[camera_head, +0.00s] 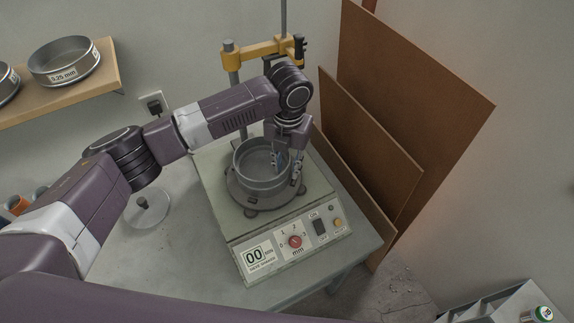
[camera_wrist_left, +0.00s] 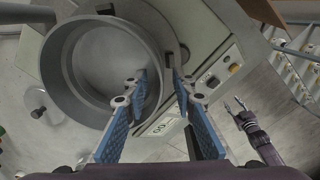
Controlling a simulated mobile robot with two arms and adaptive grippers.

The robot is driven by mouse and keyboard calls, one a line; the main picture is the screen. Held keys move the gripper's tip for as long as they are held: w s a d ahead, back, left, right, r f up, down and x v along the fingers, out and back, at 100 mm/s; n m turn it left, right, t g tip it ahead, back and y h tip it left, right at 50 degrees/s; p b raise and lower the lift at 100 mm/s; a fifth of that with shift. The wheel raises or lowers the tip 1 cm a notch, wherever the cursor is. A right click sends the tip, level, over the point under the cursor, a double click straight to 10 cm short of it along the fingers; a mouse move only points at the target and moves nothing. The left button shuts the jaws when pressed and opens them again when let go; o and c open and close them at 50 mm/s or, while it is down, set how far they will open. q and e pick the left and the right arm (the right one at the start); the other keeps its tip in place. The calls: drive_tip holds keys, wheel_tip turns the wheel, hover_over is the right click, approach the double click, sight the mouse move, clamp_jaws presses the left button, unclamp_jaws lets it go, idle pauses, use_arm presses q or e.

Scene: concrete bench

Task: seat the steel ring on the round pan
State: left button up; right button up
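The steel ring (camera_head: 262,160) is a grey, open-topped round wall. It stands roughly level on the round pan (camera_head: 245,194) of the sieve shaker; I cannot tell whether it is fully down all round. In the left wrist view the ring (camera_wrist_left: 58,62) fills the left half. My left gripper (camera_head: 279,159) reaches down at the ring's right side. In the left wrist view its blue fingers (camera_wrist_left: 160,80) straddle the ring's wall, one inside and one outside, with a gap visible between them. My right gripper (camera_wrist_left: 237,106) is open and empty, away from the shaker.
The shaker's control panel (camera_head: 290,245) faces front. A yellow clamp bar (camera_head: 262,50) on posts stands behind the ring. Brown boards (camera_head: 370,150) lean at the right. A shelf (camera_head: 75,95) with sieves is at the upper left. A clear round disc (camera_head: 147,207) lies on the bench.

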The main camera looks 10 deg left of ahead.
use_arm(q)
wheel_tip(320, 180, up, 12)
idle(0.6)
drive_tip(key=shift+d, duration=0.1)
